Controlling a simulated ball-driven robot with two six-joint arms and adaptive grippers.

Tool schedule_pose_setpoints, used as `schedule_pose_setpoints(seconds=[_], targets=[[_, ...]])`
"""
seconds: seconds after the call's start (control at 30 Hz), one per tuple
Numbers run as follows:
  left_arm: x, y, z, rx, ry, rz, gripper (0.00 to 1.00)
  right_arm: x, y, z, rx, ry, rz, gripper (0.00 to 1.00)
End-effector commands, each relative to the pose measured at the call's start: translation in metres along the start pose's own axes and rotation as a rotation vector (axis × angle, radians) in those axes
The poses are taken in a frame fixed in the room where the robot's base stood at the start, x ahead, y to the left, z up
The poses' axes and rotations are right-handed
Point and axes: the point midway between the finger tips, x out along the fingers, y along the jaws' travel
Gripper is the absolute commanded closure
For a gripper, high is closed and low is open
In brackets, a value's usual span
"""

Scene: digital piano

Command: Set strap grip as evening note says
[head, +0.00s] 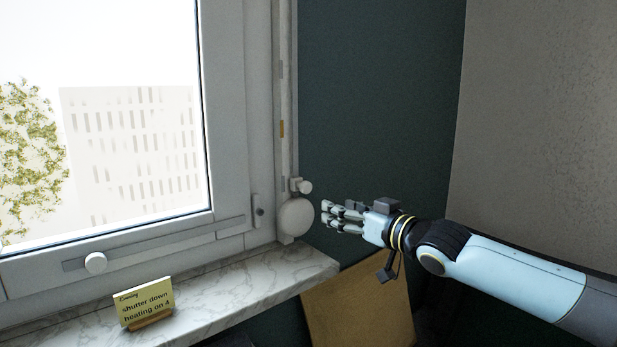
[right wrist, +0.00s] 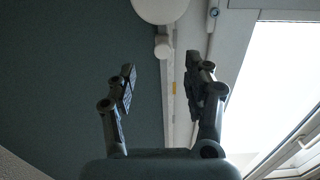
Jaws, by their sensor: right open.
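The evening note (head: 146,302) is a yellow card in a wooden stand on the sill; it reads "shutter down, heating on 4". A pale strap track runs up the wall beside the window, with an orange mark (head: 282,129) partway up. The strap grip (head: 304,186), a small white knob on a bracket, sits low on it, just above the round white strap winder (head: 295,218). My right gripper (head: 325,213) is open and empty, just right of the winder. In the right wrist view my gripper (right wrist: 160,72) has its fingers spread, with the grip (right wrist: 162,47) showing between them.
A marble sill (head: 240,285) lies below the window. The window frame carries a white knob (head: 95,263) on a horizontal rail. A tan panel (head: 360,305) leans under the sill's right end. The dark green wall (head: 375,90) above my right arm is clear.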

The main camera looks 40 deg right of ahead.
Motion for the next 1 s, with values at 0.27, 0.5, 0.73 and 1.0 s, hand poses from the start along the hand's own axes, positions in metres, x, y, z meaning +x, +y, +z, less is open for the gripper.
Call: schedule_pose_setpoints(seconds=[0.27,0.5,0.73,1.0], targets=[[0.012,0.001,0.002,0.000,-0.001,0.000,0.60,0.012,-0.002,-0.019,-0.013,0.029,-0.010,0.49],[0.052,0.004,0.009,0.001,-0.008,0.000,0.60,0.045,-0.002,-0.017,-0.009,0.030,-0.010,0.49],[0.071,0.005,0.014,0.001,-0.013,0.000,0.60,0.087,-0.004,-0.022,-0.009,0.027,-0.015,0.49],[0.074,0.006,0.015,0.001,-0.014,0.000,0.60,0.110,-0.004,-0.024,-0.013,0.024,-0.013,0.49]])
